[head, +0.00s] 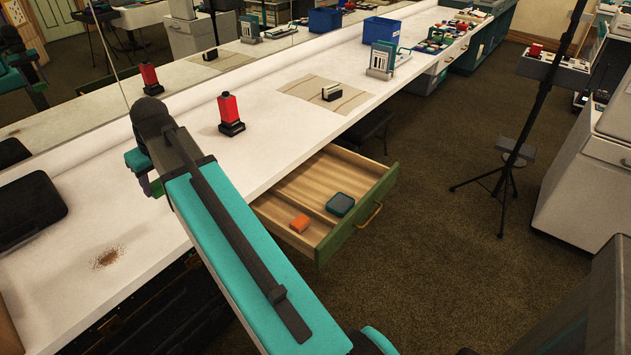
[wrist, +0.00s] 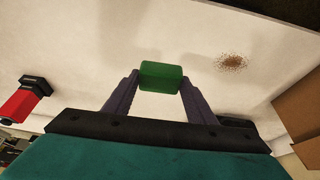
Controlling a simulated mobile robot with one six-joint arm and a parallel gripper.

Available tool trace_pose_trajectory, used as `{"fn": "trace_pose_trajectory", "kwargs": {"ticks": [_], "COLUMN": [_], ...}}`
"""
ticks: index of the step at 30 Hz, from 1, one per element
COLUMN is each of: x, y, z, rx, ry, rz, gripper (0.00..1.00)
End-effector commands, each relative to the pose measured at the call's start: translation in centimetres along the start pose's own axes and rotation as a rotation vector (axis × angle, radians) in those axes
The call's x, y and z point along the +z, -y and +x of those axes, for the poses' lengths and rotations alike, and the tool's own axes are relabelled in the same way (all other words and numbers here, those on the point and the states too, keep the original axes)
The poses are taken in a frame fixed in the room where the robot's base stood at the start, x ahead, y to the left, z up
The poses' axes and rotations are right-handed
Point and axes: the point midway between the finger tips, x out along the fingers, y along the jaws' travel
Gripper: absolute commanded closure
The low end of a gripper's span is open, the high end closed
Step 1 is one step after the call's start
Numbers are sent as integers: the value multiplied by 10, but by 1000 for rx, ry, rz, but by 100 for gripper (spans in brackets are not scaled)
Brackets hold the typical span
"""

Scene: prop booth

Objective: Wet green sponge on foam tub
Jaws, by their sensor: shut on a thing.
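My gripper (wrist: 160,82) is shut on a green sponge (wrist: 161,75), which sits between the two fingertips in the wrist view. In the head view my gripper (head: 149,182) is over the white counter at the left, mostly hidden behind my arm, with a bit of the green sponge (head: 157,188) showing. The sponge appears to be held above the counter. A dark teal square item (head: 340,204) lies in the open drawer; I cannot tell whether it is the foam tub.
The green-fronted drawer (head: 377,206) also holds an orange block (head: 299,223). Brown crumbs (head: 107,258) lie on the counter (head: 150,235). A red bottle (head: 229,112), a black case (head: 27,210) and a mat (head: 300,90) are on it. A mirror runs along the back.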

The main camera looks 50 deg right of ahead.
Motion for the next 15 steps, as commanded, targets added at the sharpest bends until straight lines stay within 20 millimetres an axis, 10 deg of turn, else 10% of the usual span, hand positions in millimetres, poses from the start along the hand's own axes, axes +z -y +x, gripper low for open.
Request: {"fn": "trace_pose_trajectory", "kwargs": {"ticks": [15], "x": [49], "y": [-139], "z": [28], "rx": [-4], "ry": [1], "rz": [-6], "gripper": [67]}}
